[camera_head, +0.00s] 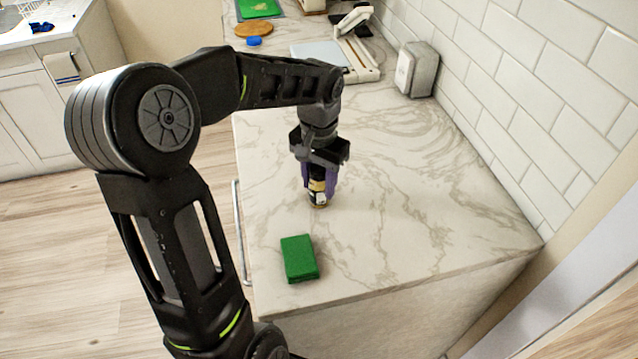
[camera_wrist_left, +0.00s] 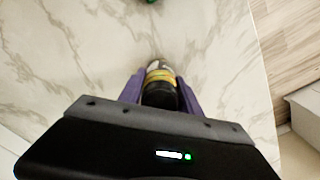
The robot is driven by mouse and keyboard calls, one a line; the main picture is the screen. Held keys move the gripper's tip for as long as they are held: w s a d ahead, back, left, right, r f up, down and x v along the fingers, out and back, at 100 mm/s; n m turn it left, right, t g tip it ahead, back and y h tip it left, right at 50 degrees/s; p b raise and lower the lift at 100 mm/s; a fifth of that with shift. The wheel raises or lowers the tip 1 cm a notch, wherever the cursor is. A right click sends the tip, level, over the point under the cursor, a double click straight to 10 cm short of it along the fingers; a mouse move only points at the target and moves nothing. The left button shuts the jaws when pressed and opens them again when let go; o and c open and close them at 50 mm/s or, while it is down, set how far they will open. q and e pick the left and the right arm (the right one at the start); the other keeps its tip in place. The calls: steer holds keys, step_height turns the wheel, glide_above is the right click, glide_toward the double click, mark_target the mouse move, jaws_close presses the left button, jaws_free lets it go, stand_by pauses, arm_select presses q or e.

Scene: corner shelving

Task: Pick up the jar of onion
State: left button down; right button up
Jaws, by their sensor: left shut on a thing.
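The jar of onion (camera_head: 318,192) is a small jar with a dark top and a yellowish label, upright at the marble counter. My left gripper (camera_head: 319,182) comes down from above with its purple fingers on either side of the jar, shut on it. In the left wrist view the jar (camera_wrist_left: 161,82) sits between the purple fingers, its dark lid towards the camera. I cannot tell whether the jar's base touches the counter. My right gripper is not in view.
A green sponge-like block (camera_head: 299,259) lies on the counter (camera_head: 420,190) in front of the jar. A grey-white box (camera_head: 416,69) stands by the tiled wall. A white device (camera_head: 352,50), a wooden board (camera_head: 253,29) and a blue item (camera_head: 254,41) are farther back. The counter right of the jar is clear.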

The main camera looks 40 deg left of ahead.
arm_select(q)
step_height(320, 180, up, 10)
steer(key=shift+b, duration=0.5)
